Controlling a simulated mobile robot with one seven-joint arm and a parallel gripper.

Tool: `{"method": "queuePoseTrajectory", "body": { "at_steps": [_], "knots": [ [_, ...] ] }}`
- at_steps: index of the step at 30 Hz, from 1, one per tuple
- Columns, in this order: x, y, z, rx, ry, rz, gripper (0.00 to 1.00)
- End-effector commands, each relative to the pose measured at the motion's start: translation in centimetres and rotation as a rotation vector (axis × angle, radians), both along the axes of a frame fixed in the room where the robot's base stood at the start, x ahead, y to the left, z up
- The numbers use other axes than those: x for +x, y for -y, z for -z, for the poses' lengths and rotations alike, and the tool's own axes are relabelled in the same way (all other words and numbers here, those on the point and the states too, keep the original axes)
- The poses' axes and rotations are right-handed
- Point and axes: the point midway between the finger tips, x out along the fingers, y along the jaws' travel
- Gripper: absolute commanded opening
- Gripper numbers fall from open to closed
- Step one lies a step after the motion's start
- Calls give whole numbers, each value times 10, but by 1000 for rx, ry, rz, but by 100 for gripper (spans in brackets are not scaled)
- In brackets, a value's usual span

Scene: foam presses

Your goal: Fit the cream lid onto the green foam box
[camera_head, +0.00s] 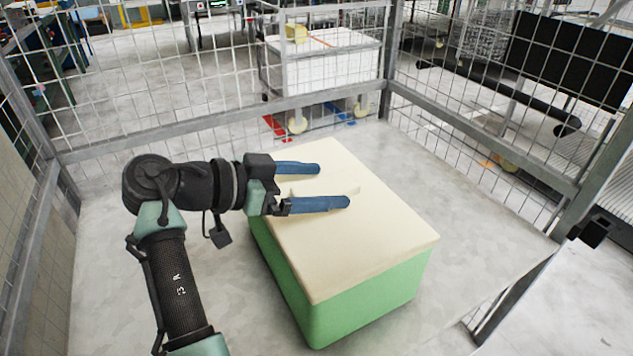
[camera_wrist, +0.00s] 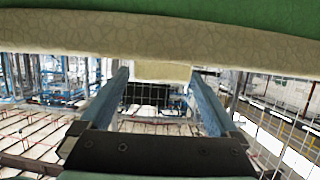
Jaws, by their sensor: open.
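The cream lid (camera_head: 375,235) lies on top of the green foam box (camera_head: 365,300) and covers its opening. Its edges look roughly in line with the box walls along the near sides; I cannot tell whether it is fully seated. A raised cream block (camera_head: 330,185) stands on the lid. My gripper (camera_head: 334,186) is open, its two blue fingers reaching from the left over the lid, one on each side of the block. In the wrist view the block (camera_wrist: 163,71) shows between the fingertips, with the lid edge (camera_wrist: 160,35) and green box (camera_wrist: 200,10) above it.
Wire mesh fencing (camera_head: 200,90) with metal posts encloses the back and sides. A white cart (camera_head: 325,60) stands beyond the fence.

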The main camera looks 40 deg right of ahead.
Motion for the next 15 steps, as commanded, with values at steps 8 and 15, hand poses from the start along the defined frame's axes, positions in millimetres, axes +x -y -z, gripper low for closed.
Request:
{"method": "queuePoseTrajectory", "body": {
  "at_steps": [8,15],
  "knots": [
    [8,-30,-12,-2,2,-4,96],
    [20,-80,-31,-1,1,-5,96]
  ]
}}
